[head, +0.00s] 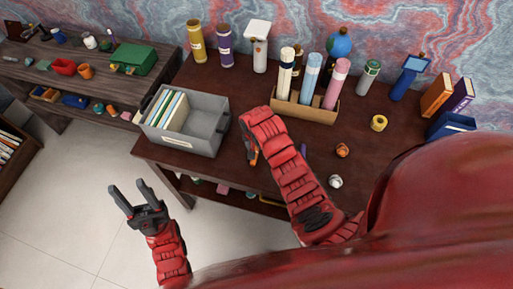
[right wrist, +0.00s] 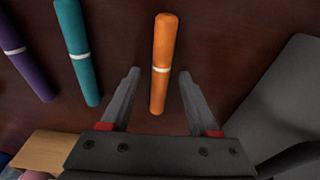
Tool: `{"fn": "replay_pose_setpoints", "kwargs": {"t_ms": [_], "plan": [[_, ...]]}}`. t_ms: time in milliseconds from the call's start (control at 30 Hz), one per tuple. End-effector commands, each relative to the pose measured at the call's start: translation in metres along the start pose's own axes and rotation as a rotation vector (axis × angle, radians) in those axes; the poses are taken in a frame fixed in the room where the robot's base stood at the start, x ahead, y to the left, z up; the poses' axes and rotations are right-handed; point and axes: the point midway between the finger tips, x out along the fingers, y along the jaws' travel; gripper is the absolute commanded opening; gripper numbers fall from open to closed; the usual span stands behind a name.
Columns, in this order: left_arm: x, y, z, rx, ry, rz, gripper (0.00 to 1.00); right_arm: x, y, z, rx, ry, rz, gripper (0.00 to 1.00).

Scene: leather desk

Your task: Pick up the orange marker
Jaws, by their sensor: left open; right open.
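The orange marker (right wrist: 163,62) lies on the dark desk in the right wrist view, with a pale band near its middle. My right gripper (right wrist: 160,78) is open, and the marker's near part shows between its two fingers with a gap on each side. In the head view a bit of orange (head: 252,158) shows at the desk beside my right arm, whose forearm hides most of that spot and the gripper. My left gripper (head: 136,200) is open and empty over the floor, left of the desk.
In the wrist view a teal marker (right wrist: 77,50) and a purple marker (right wrist: 27,50) lie left of the orange one. A grey bin (head: 205,125) of folders stands close by. A cardboard holder (head: 305,107) with upright tubes stands behind. A yellow tape roll (head: 378,123) lies right.

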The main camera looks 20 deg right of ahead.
Motion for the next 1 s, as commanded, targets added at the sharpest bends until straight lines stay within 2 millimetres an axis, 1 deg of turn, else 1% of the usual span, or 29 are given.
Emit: {"fn": "replay_pose_setpoints", "kwargs": {"t_ms": [133, 267, 300, 367, 400, 467, 500, 867, 1000], "plan": [[-0.0005, 0.0, 0.0001, 0.0, 0.0, 0.0, 0.5, 0.0001, -0.0002, -0.0001, 0.0, 0.0, -0.001, 0.61], [-0.0005, 0.0, 0.0001, 0.0, 0.0, 0.0, 0.5, 0.0, -0.0003, -0.0001, 0.0, 0.001, -0.001, 0.38], [-0.0005, 0.0, 0.0001, 0.0, 0.0, 0.0, 0.5, -0.0001, -0.0003, -0.0001, 0.0, 0.001, -0.001, 0.31], [-0.0005, 0.0, 0.0001, 0.0, 0.0, 0.0, 0.5, -0.0001, -0.0003, -0.0002, 0.0, 0.001, -0.001, 0.2], [-0.0005, 0.0, 0.0001, 0.0, 0.0, 0.0, 0.5, -0.0001, -0.0002, -0.0002, 0.0, 0.001, -0.001, 0.13], [-0.0005, 0.0, 0.0001, 0.0, 0.0, 0.0, 0.5, -0.0002, -0.0003, -0.0002, 0.0, 0.001, -0.001, 0.02], [-0.0004, 0.0, 0.0, 0.0, 0.0, 0.0, 0.5, -0.0002, -0.0003, -0.0002, 0.0, 0.001, -0.001, 0.0], [-0.0008, 0.0, 0.0002, 0.0, 0.0, 0.0, 0.5, -0.0004, -0.0004, -0.0003, 0.0, 0.001, -0.001, 0.0], [-0.0039, 0.0002, 0.0007, 0.0, 0.0, 0.0, 0.5, -0.0026, -0.0009, -0.0014, 0.001, 0.003, -0.003, 0.0]]}}
